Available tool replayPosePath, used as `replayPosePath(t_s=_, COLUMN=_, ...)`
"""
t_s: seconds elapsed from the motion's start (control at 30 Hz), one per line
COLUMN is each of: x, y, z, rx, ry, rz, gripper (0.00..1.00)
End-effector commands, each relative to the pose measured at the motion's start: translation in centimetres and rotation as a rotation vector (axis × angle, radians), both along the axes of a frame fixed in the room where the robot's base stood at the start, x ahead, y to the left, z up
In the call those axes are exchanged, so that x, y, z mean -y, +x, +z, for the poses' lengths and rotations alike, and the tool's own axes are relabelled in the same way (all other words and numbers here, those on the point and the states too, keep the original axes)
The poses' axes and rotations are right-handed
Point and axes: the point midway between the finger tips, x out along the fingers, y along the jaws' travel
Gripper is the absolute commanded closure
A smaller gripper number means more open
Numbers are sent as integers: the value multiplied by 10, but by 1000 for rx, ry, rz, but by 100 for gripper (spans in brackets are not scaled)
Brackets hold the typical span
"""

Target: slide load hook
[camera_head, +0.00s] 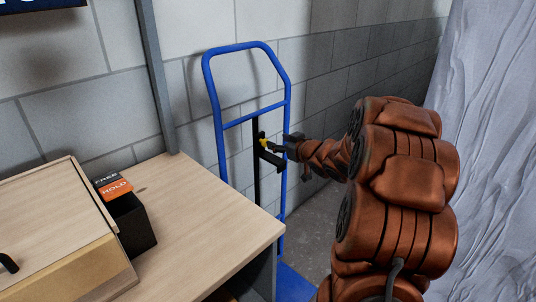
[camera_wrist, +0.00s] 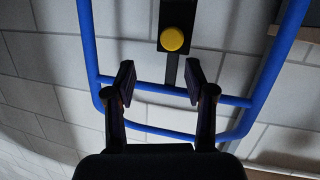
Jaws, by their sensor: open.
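The load hook is a dark sliding piece with a yellow round knob (camera_head: 264,142), set on a black vertical rail (camera_head: 257,188) of a blue hand truck (camera_head: 212,88). In the wrist view the yellow knob (camera_wrist: 172,39) shows on its dark block, beyond my fingertips in the picture. My gripper (camera_wrist: 160,82) is open with nothing between its pads. In the head view my gripper (camera_head: 277,149) is close to the knob, coming from the right. The fingers partly overlap the hook there, so I cannot tell whether they touch it.
A wooden table (camera_head: 205,205) stands at the left front with a black box (camera_head: 132,222) holding FREE and HOLD cards. A wooden case (camera_head: 55,215) lies beside it. A block wall (camera_head: 340,65) is behind the truck. A grey sheet (camera_head: 485,130) hangs at right.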

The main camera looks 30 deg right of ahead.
Motion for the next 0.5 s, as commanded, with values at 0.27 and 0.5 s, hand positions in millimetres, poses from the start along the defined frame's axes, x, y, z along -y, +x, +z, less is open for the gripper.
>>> replayPosePath(t_s=0.27, x=7, y=-15, z=-30, rx=184, ry=115, rz=164, gripper=46)
replayPosePath(t_s=0.5, x=5, y=-19, z=-29, rx=234, ry=148, rz=211, gripper=46)
